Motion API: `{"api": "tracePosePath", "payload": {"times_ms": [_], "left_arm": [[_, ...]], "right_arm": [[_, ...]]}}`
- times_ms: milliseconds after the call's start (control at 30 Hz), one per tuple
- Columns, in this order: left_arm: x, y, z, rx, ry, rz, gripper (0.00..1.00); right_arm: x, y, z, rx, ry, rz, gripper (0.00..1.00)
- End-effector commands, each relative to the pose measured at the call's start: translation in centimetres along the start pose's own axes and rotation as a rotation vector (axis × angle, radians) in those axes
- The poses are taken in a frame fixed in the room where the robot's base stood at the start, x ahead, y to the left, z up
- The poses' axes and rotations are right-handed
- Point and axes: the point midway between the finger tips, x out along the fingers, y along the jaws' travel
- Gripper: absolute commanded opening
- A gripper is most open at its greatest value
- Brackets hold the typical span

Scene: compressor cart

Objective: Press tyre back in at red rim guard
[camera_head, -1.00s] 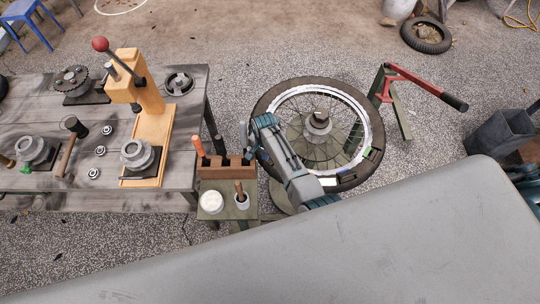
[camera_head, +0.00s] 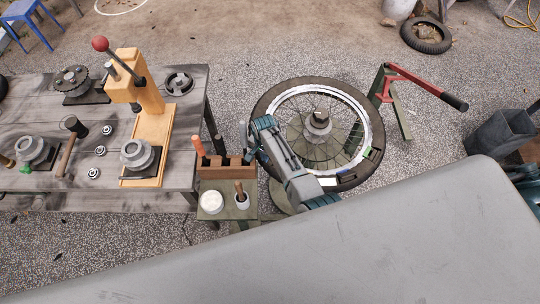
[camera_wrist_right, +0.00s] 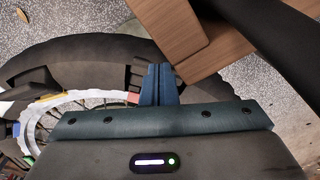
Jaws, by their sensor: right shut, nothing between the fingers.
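The spoked wheel lies flat on a stand, with a black tyre (camera_head: 262,104) around its silver rim (camera_head: 364,118). In the wrist view, the tyre (camera_wrist_right: 85,62) runs across the left side and a small red rim guard (camera_wrist_right: 132,97) sits on the rim edge, just left of my fingers. My right gripper (camera_head: 248,143) is over the tyre's left side in the head view. Its fingers (camera_wrist_right: 158,68) are shut and empty, with the tips at the tyre sidewall; I cannot tell whether they press on it. My arm hides part of the near-left rim. My left gripper is not in view.
A wooden tool block (camera_head: 226,171) stands close beside the tyre and near my fingers in the wrist view (camera_wrist_right: 178,35). A white tub (camera_head: 211,202) stands on the small tray. A red-handled lever (camera_head: 425,84) is right of the wheel. The workbench (camera_head: 50,110) is left.

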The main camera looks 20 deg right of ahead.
Motion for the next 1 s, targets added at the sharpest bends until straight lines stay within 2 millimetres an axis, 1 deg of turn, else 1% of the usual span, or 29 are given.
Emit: {"api": "tracePosePath", "payload": {"times_ms": [300, 567, 633, 800, 1000], "left_arm": [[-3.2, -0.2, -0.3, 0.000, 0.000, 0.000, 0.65], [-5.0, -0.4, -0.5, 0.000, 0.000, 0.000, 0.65], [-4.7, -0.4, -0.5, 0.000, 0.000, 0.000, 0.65], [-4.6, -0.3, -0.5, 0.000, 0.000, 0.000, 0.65], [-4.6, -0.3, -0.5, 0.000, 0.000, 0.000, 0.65]], "right_arm": [[-3.2, 0.0, 0.0, 0.000, 0.000, 0.000, 0.00], [-5.6, 0.0, 0.0, 0.000, 0.000, 0.000, 0.00], [-5.9, 0.0, 0.0, 0.000, 0.001, -0.001, 0.00], [-7.4, -0.1, 0.0, 0.000, 0.000, -0.001, 0.00], [-8.0, 0.0, 0.0, 0.000, -0.001, 0.001, 0.00]]}}
